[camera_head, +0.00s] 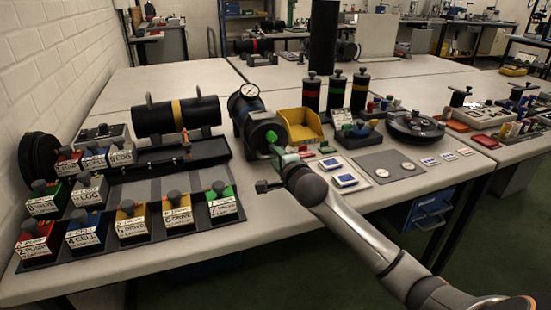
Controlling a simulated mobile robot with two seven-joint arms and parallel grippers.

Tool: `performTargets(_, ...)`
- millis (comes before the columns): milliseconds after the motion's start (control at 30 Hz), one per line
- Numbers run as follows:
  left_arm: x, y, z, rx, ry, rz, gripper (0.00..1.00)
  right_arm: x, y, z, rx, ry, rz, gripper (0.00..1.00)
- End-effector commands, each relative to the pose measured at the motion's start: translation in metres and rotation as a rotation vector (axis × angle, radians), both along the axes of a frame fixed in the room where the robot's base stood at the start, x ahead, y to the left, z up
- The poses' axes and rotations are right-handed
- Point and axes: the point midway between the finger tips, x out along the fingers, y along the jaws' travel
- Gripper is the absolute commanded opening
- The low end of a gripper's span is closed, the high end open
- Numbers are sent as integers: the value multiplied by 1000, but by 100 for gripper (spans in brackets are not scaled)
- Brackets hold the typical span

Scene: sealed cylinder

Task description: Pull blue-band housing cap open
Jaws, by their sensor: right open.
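The housing (241,106) lies as a dark cylinder with a bluish band near the middle of the table, a round pressure gauge on top. Its dark end cap (262,134) faces toward me and carries a small green knob (270,136). My right gripper (276,151) is at the front of this cap, close to the knob, with its jaws open. The wrist partly hides the jaws, and I cannot tell whether they touch the cap. The cap appears seated on the housing. My left gripper is out of view.
A yellow-banded cylinder (176,114) lies on the left above a long black tray (160,158). Several labelled boxes (131,220) fill the front left. A yellow bin (301,124) stands just right of the housing, with upright banded cylinders (335,92) behind. The front middle tabletop is clear.

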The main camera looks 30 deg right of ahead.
Motion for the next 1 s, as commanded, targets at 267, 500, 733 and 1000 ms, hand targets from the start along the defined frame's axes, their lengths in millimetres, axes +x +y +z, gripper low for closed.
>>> performTargets(267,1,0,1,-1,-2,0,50,0,0,0,0,0,0,37)
performTargets(500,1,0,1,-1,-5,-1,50,0,0,0,0,0,0,10)
performTargets(733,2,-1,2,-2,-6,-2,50,0,0,0,0,0,0,0)
performTargets(1000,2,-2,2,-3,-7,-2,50,0,0,0,0,0,1,0)
